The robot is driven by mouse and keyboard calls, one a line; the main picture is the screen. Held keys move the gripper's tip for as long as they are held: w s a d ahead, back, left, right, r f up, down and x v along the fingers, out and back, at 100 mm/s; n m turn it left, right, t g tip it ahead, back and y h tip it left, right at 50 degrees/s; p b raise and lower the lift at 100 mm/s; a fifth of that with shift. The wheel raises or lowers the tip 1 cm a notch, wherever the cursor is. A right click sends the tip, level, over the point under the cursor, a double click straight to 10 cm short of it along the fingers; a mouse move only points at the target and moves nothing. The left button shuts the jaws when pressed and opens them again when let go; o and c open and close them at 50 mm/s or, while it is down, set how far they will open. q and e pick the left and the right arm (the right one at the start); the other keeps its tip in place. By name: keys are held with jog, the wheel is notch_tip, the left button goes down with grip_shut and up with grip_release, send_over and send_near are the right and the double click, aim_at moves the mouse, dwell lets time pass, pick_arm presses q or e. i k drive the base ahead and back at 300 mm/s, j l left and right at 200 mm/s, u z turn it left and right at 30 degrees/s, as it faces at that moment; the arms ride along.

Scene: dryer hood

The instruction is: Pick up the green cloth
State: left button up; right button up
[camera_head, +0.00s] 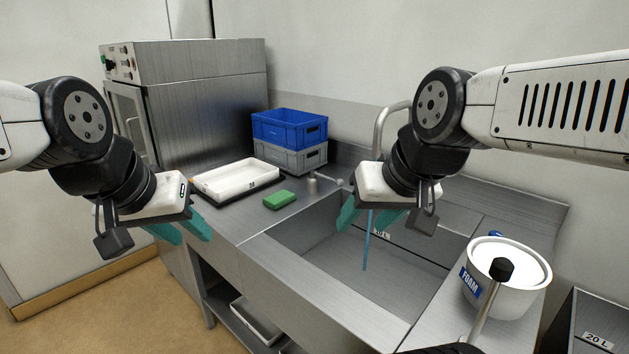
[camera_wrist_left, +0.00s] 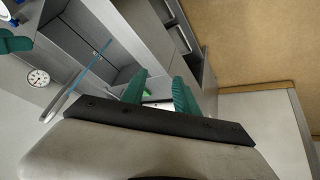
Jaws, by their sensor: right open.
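The green cloth (camera_head: 279,199) is a small folded block lying flat on the steel counter, between the white tray and the sink. My left gripper (camera_head: 184,232) is open and empty, with its teal fingers apart. It hangs in front of the counter, to the left of the cloth and apart from it. In the left wrist view its fingers (camera_wrist_left: 159,96) show apart, with a bit of green, probably the cloth (camera_wrist_left: 147,92), in the gap. My right gripper (camera_head: 368,220) is open over the sink, to the right of the cloth, with nothing seen between its fingers.
A white tray (camera_head: 235,178) lies behind the cloth, beside the steel oven-like machine (camera_head: 208,105). A blue crate (camera_head: 286,128) stands on a grey one (camera_head: 290,159). The sink (camera_head: 330,262) has a tall faucet (camera_head: 379,130). A white FOAM bucket (camera_head: 500,298) stands at right.

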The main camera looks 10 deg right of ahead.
aim_at(277, 199)
jog(key=i+j+z, duration=0.25)
jog(key=j+z, duration=0.2)
jog(key=i+j+z, duration=0.25)
jog(key=j, duration=0.15)
jog(key=j+z, duration=0.2)
jog(key=i+j, duration=0.05)
jog(key=j, duration=0.05)
